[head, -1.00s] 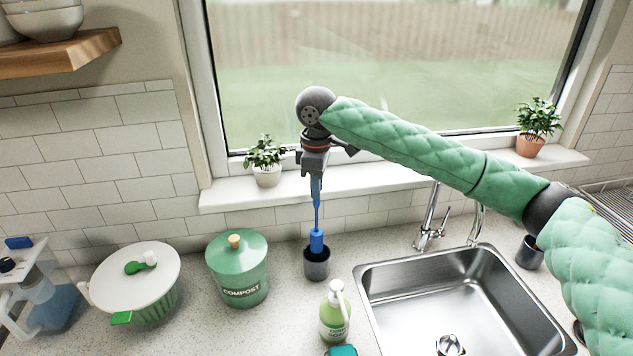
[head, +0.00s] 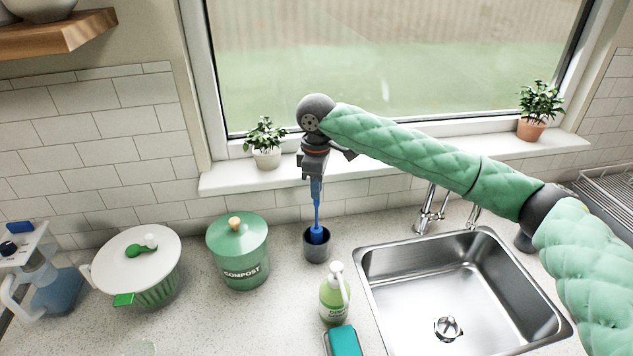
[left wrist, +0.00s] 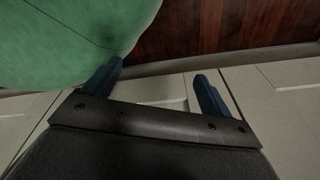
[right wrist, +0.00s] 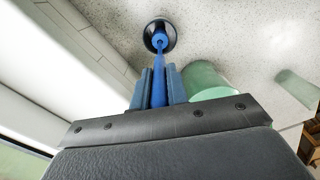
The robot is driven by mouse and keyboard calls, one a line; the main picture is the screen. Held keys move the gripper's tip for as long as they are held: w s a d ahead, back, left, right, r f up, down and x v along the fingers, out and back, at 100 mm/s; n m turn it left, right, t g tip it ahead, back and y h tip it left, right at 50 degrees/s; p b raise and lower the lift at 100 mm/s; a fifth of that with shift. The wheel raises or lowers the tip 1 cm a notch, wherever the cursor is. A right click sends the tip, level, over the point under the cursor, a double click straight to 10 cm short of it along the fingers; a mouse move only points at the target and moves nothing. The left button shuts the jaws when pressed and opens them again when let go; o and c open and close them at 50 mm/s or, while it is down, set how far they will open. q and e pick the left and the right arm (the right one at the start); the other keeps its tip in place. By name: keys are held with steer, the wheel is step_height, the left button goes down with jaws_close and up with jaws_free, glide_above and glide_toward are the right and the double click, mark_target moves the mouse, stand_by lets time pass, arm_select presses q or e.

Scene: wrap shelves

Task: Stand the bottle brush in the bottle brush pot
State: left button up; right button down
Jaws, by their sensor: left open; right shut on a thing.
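The blue bottle brush (head: 317,215) hangs upright, head down, below my right gripper (head: 316,182), which is shut on its handle. The brush head is partly inside the mouth of the dark grey bottle brush pot (head: 317,253) on the counter. In the right wrist view the brush (right wrist: 158,62) runs from between the fingers (right wrist: 158,85) down into the round pot (right wrist: 171,38). Whether the head touches the pot's bottom is hidden. My left gripper (left wrist: 160,85) is open and empty in the left wrist view, in front of pale cabinet fronts; it is not in the head view.
A green compost bin (head: 240,255) stands left of the pot, a soap bottle (head: 334,295) in front, and the sink (head: 460,290) to the right. A white-lidded container (head: 137,262) stands further left. Potted plants (head: 266,145) sit on the windowsill behind.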

arm_select(q)
steer(key=shift+w+a, duration=0.1)
steer(key=shift+a, duration=0.4)
arm_select(e)
steer(key=shift+f, duration=0.1)
steer(key=c, duration=1.3)
jaws_free()
steer(key=shift+r, duration=0.3)
step_height(320, 180, up, 2)
steer(key=shift+r+p, duration=0.1)
steer(key=shift+p, duration=1.15)
step_height(320, 180, up, 4)
steer(key=p, duration=0.3)
steer(key=shift+r+p, duration=0.45)
steer(key=shift+p, duration=0.1)
arm_select(q)
steer(key=s+r, duration=0.3)
steer(key=s, duration=0.5)
steer(key=shift+s+a+g, duration=0.35)
steer(key=shift+g, duration=0.05)
